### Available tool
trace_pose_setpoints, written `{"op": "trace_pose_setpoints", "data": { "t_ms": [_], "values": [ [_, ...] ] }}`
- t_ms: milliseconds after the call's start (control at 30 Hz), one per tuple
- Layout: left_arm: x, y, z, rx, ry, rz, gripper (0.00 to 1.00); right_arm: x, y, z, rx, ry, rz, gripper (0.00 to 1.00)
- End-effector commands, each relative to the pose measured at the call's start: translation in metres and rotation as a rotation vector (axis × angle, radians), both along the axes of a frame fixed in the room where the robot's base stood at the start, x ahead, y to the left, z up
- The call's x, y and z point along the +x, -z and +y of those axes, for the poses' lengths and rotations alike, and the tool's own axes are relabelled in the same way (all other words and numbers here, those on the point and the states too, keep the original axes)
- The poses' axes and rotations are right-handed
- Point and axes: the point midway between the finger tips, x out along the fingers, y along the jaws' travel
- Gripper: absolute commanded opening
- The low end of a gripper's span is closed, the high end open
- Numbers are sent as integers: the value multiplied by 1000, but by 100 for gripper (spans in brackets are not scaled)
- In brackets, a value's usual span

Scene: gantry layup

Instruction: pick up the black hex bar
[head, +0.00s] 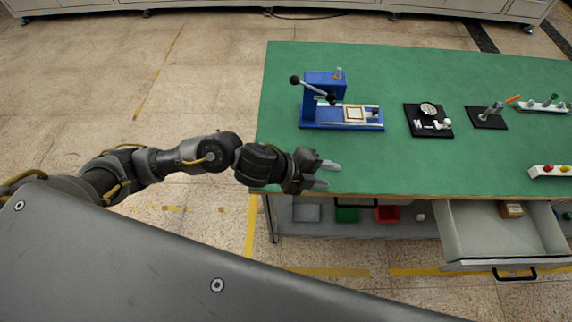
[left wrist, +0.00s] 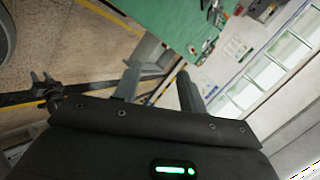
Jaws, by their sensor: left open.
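I cannot make out a black hex bar in either view. My left gripper (head: 326,175) is open and empty over the front left part of the green table (head: 330,238). Its two fingers are spread apart and point to the right. In the left wrist view the open fingers (left wrist: 158,76) show with nothing between them, and the green table (left wrist: 165,15) appears beyond them. My right gripper is not in view.
A blue lever press (head: 325,95) stands behind my left gripper. Black plates with small parts (head: 428,120) and (head: 487,118) lie to its right. An open drawer (head: 485,235) juts out at the front right. Coloured bins (head: 387,214) sit below.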

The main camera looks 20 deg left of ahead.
Motion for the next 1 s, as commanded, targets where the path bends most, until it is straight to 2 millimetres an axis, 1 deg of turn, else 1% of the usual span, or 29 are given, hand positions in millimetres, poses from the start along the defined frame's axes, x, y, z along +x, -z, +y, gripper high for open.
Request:
{"op": "trace_pose_setpoints", "data": {
  "t_ms": [33, 67, 167, 200, 300, 400, 433, 533, 667, 767, 1000],
  "values": [
    [9, 7, 17, 89, 89, -45, 41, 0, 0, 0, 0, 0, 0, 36],
    [11, 12, 27, 133, 140, -59, 41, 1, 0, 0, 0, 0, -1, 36],
    [19, 27, 67, 274, 275, -77, 41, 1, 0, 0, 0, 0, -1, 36],
    [23, 31, 85, 323, 314, -74, 41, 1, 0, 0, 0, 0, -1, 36],
    [30, 35, 124, 418, 385, -58, 41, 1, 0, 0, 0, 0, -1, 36],
    [34, 36, 154, 478, 422, -35, 41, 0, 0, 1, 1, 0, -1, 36],
    [34, 37, 161, 492, 430, -29, 41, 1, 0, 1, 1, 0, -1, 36],
    [36, 36, 174, 515, 445, -17, 41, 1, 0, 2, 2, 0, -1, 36],
    [35, 36, 179, 523, 452, -10, 41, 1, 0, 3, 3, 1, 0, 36],
    [35, 41, 175, 521, 452, -8, 41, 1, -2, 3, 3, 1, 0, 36],
    [40, 72, 157, 521, 452, -8, 41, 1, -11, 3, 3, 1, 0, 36]
  ]
}}
